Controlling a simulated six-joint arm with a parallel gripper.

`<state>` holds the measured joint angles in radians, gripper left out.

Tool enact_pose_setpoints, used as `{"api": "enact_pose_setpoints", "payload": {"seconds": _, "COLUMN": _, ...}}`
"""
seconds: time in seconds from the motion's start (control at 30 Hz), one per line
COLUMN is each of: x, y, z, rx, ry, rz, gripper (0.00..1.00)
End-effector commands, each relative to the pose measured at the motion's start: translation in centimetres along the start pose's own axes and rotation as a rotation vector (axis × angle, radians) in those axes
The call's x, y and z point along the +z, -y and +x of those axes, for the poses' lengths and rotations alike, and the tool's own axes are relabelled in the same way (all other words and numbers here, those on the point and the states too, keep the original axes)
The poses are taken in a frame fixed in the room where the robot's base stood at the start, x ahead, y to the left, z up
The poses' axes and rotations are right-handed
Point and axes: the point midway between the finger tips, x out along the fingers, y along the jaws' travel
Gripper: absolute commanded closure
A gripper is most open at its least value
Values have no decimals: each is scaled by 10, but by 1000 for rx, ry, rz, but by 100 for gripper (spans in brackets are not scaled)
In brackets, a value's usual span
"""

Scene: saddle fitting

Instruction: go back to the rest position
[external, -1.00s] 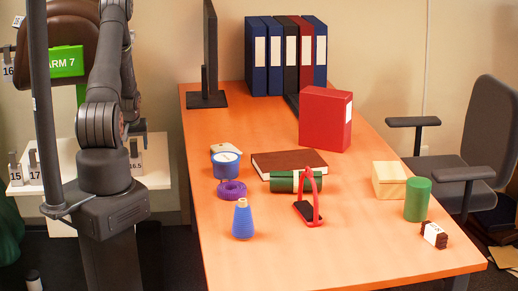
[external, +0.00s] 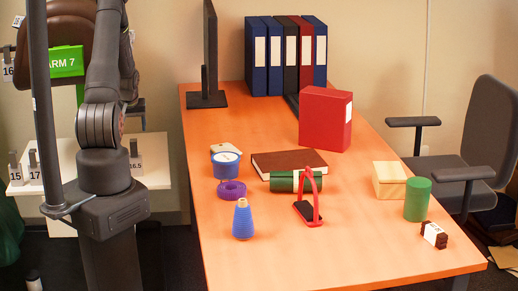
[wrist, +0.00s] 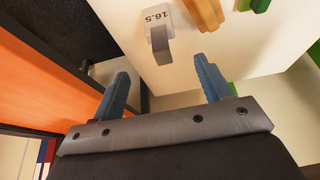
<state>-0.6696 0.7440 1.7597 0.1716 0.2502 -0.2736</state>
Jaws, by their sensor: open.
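My gripper (wrist: 162,70) shows in the wrist view with its two blue-grey fingers apart and nothing between them. Ahead of the fingers is the white side table (wrist: 245,25) with a grey holder tagged 16.5 (wrist: 161,30). In the external view my arm stands folded at the left, beside the orange desk.
The desk edge (wrist: 60,60) runs close to the left finger.

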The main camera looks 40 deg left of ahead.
Motion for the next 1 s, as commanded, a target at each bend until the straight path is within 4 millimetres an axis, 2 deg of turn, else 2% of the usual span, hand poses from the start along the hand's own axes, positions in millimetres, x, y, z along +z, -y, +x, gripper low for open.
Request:
{"api": "enact_pose_setpoints", "payload": {"seconds": 0.27, "x": 0, "y": 0, "z": 12, "rx": 0, "ry": 2, "rz": 0, "gripper": 29}}
{"api": "enact_pose_setpoints", "payload": {"seconds": 1.0, "x": 0, "y": 0, "z": 112, "rx": 0, "ry": 1, "rz": 0, "gripper": 29}}
